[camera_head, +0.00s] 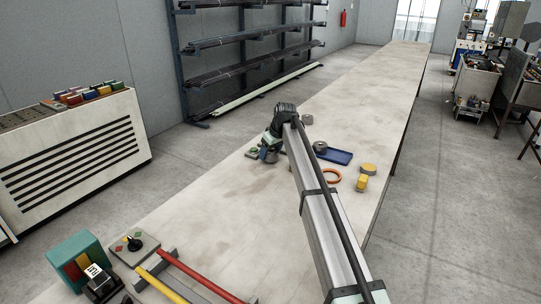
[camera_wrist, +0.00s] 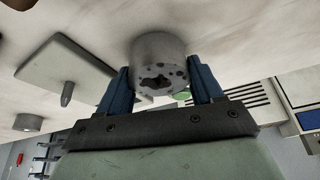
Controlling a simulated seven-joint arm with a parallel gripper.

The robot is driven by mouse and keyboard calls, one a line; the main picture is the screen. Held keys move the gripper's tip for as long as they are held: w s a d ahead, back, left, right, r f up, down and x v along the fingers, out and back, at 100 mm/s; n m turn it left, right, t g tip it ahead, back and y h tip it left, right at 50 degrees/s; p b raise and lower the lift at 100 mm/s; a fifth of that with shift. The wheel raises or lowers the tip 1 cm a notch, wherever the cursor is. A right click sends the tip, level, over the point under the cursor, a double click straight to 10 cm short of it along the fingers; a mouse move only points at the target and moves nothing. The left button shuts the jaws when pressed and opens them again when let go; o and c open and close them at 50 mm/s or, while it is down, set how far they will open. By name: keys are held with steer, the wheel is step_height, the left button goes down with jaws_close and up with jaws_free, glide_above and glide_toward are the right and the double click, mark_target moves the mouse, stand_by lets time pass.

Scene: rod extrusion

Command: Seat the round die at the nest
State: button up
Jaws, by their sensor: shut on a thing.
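The round die (camera_wrist: 160,65) is a grey cylinder with dark holes in its face, seen in the wrist view. My gripper (camera_wrist: 162,85) is shut on it, with one blue finger on each side. In the head view my gripper (camera_head: 268,153) is low over the table's left side, and the die cannot be made out there. A grey-green plate with a short peg (camera_wrist: 67,93) is to the left of the die in the wrist view, apart from it. I cannot tell whether this plate is the nest. A small green piece (camera_head: 253,153) lies beside my gripper.
Right of my arm are a blue tray (camera_head: 338,156), a grey ring (camera_head: 320,147), an orange ring (camera_head: 331,175) and yellow pieces (camera_head: 361,184). A control box (camera_head: 134,247) and red and yellow rods (camera_head: 205,278) are at the near end. The far table is clear.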

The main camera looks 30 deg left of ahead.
step_height(320, 180, up, 8)
steer(key=w+d+r+m, duration=0.1)
steer(key=w+d+r, duration=0.1)
steer(key=w+d, duration=0.5)
steer(key=d+m+t, duration=0.1)
steer(key=d, duration=1.4)
steer(key=shift+s+d+n+g, duration=0.2)
steer(key=shift+s+d+n, duration=0.2)
steer(key=shift+s, duration=0.45)
steer(key=shift+s+d+n+g, duration=0.2)
steer(key=shift+s+d+n, duration=0.2)
steer(key=shift+s, duration=0.5)
steer(key=shift+s+d+n+g, duration=0.25)
steer(key=shift+s+n, duration=0.25)
steer(key=shift+s, duration=0.35)
steer(key=shift+f, duration=0.1)
steer(key=shift+f, duration=2.75)
